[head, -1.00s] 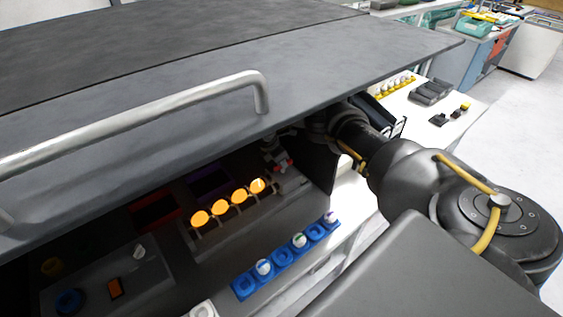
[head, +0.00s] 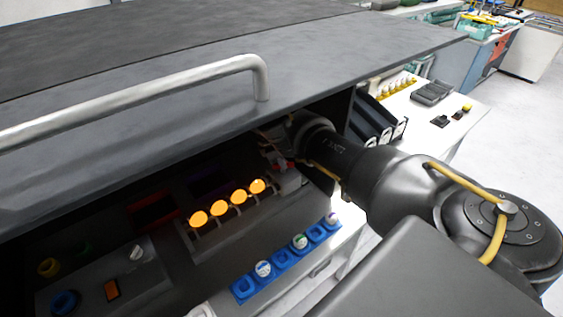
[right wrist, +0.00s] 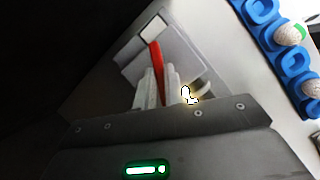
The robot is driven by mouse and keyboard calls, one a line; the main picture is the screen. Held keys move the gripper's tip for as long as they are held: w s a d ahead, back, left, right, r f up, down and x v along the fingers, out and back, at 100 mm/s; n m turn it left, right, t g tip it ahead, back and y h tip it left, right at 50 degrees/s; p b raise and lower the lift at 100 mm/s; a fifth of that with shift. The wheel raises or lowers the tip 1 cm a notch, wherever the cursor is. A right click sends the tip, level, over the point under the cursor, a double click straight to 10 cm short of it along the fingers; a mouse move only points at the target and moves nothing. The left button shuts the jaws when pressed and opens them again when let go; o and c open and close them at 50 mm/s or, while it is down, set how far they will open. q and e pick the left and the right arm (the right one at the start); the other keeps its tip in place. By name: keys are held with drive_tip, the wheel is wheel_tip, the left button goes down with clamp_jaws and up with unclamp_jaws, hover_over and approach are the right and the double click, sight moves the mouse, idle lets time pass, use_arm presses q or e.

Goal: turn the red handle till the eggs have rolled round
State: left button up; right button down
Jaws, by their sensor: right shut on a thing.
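Several eggs (head: 238,198) glow orange in a row on a dark rack under the big grey lid. The red handle (right wrist: 156,58) shows in the right wrist view as a narrow red bar beside a grey block, running down between the pale fingers. My right gripper (right wrist: 158,90) is shut on it. In the head view the same gripper (head: 277,158) reaches in under the lid at the right end of the egg row, partly in shadow, with a bit of red at its fingertips. My left gripper is not in view.
The grey lid (head: 180,130) with a metal bar handle (head: 140,100) overhangs the work space. A blue egg tray (head: 281,261) with a few marked eggs lies in front.

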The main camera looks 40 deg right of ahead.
idle(0.3)
drive_tip(key=c, duration=1.5)
unclamp_jaws()
drive_tip(key=shift+w+a+r, duration=0.1)
drive_tip(key=shift+r, duration=0.25)
drive_tip(key=p+v, duration=0.1)
drive_tip(key=v, duration=0.2)
drive_tip(key=shift+p, duration=0.35)
drive_tip(key=v, duration=0.7)
drive_tip(key=shift+a+b, duration=0.1)
drive_tip(key=shift+b, duration=0.3)
drive_tip(key=shift+w, duration=0.1)
